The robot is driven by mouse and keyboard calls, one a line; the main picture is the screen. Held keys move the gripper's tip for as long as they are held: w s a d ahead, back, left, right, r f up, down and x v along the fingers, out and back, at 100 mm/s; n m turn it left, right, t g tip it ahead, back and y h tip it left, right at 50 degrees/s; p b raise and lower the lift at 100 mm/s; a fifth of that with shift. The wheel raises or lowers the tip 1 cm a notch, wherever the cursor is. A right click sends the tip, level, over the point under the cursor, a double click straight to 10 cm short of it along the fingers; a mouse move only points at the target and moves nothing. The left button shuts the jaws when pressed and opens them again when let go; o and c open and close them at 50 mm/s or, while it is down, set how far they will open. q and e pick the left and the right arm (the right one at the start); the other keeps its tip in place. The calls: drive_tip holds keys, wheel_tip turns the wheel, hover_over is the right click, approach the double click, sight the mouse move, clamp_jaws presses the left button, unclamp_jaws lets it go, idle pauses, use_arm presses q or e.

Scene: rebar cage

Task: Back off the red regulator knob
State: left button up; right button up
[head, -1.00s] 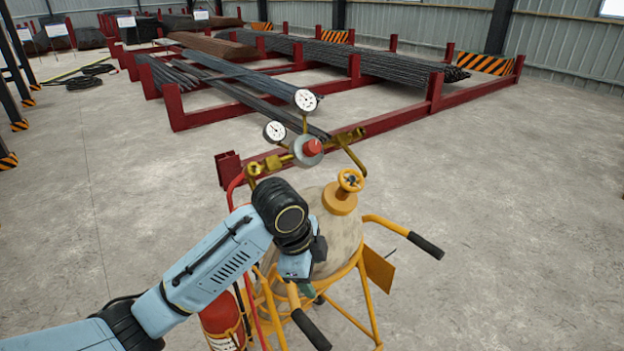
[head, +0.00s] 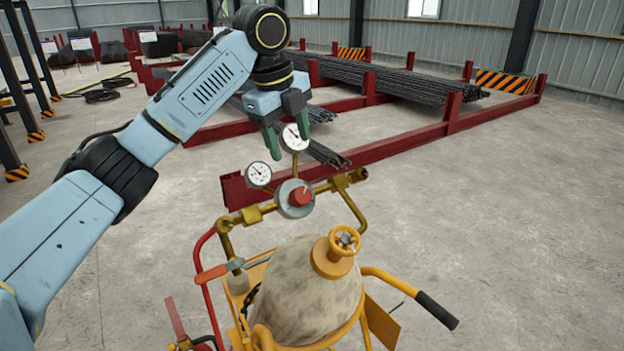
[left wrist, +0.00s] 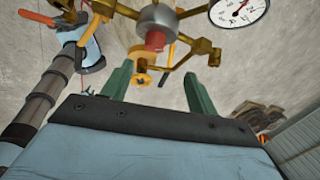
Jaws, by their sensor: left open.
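The red regulator knob (head: 300,196) sits on the front of a round grey regulator body (head: 288,209), between brass fittings above the gas cylinder (head: 308,282). Two white dial gauges stand above it, one upper right (head: 295,137) and one left (head: 259,174). My left gripper (head: 290,156) is open and empty, its green fingers pointing down around the upper gauge in the head view, above the knob. In the left wrist view the knob (left wrist: 155,41) shows beyond and between the two green fingertips (left wrist: 158,83), apart from them. My right gripper is not in view.
A yellow valve handwheel (head: 344,240) tops the cylinder. The yellow cart has a black-gripped handle (head: 437,310) at right, and a red hose (head: 200,262) curves at left. Dark rebar bundles on a red rack (head: 415,133) lie behind. Concrete floor at right is clear.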

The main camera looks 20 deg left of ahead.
sight(299, 191)
use_arm(q)
drive_tip(key=x, duration=0.3)
drive_tip(key=p+x, duration=0.1)
drive_tip(key=x, duration=0.3)
drive_tip(key=s+x, duration=0.1)
drive_tip(key=x, duration=0.3)
drive_tip(key=shift+s+f+p, duration=0.1)
drive_tip(key=shift+f+p, duration=0.1)
drive_tip(key=shift+p, duration=0.2)
drive_tip(key=shift+w+f, duration=0.2)
drive_tip(key=shift+f, duration=0.35)
drive_tip(key=shift+c, duration=0.8)
drive_tip(key=c, duration=0.7)
drive_tip(key=shift+c, duration=0.6)
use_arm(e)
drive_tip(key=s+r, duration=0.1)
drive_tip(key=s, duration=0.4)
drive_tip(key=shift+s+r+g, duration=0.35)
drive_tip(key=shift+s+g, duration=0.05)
